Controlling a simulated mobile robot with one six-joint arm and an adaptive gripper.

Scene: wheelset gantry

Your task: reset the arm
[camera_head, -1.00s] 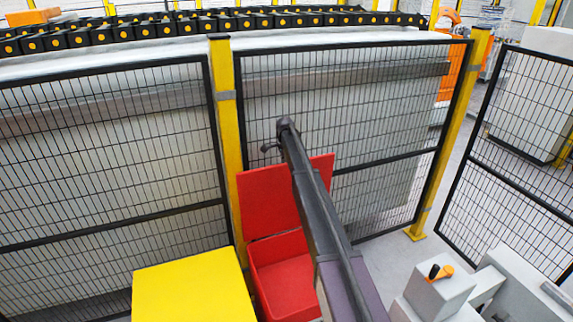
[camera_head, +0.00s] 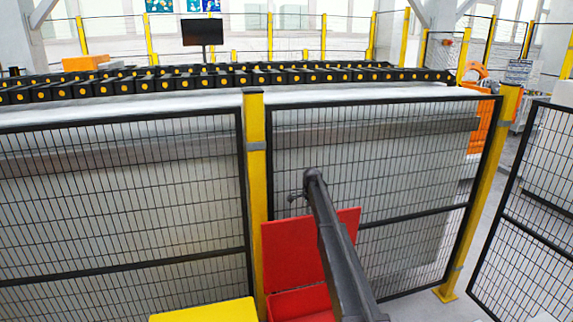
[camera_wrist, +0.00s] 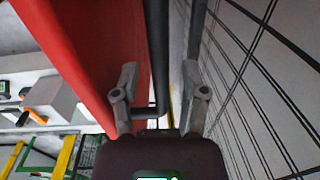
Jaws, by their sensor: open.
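My arm reaches up from the bottom of the head view in front of the wire fence. Its end lies above the red open bin (camera_head: 312,250). In the head view my gripper is small and mostly hidden, with only a thin dark part showing left of the arm's end. A red panel (camera_wrist: 95,50) fills the area left of the fingers there, and wire mesh (camera_wrist: 262,90) is on the right. I cannot tell the exact gap to either.
The fence (camera_head: 120,190) with yellow posts (camera_head: 255,150) stands across the front. A yellow box top (camera_head: 205,312) is at the bottom, left of the red bin. A black conveyor chain (camera_head: 230,78) runs behind the fence. Grey floor shows at the right.

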